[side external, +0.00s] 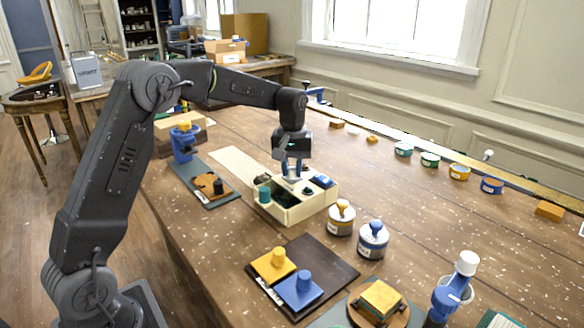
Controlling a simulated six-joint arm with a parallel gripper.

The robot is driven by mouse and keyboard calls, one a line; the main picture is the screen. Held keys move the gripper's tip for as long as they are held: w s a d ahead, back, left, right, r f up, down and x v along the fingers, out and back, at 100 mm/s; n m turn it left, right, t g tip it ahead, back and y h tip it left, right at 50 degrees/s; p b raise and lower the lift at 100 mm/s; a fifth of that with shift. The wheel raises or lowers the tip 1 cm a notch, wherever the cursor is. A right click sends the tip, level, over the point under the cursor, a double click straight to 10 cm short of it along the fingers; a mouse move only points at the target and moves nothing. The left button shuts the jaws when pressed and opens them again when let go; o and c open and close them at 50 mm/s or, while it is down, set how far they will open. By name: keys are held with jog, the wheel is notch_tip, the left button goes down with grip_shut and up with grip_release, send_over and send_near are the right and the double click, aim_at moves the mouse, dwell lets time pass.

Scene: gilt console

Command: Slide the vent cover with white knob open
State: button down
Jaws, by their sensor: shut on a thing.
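My gripper (292,172) points down over a cream open-topped box (296,212) in the middle of the table. Its jaws are shut on a small pale piece that looks like the white knob, mostly hidden by the fingers. The vent cover under it cannot be made out clearly. A long cream panel (238,165) lies behind and to the left of the box; I cannot tell whether it is joined to it. Small dark, teal and blue pieces sit in the box around my gripper.
Two knobbed jars (372,240) stand right of the box. In front is a dark board (326,262) with yellow and blue knobbed blocks. A blue holder with a white-topped piece (466,264) stands front right. A teal board (205,186) lies left. Several tins line the back edge.

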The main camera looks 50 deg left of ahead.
aim_at(301, 185)
jog(key=shift+d, duration=1.65)
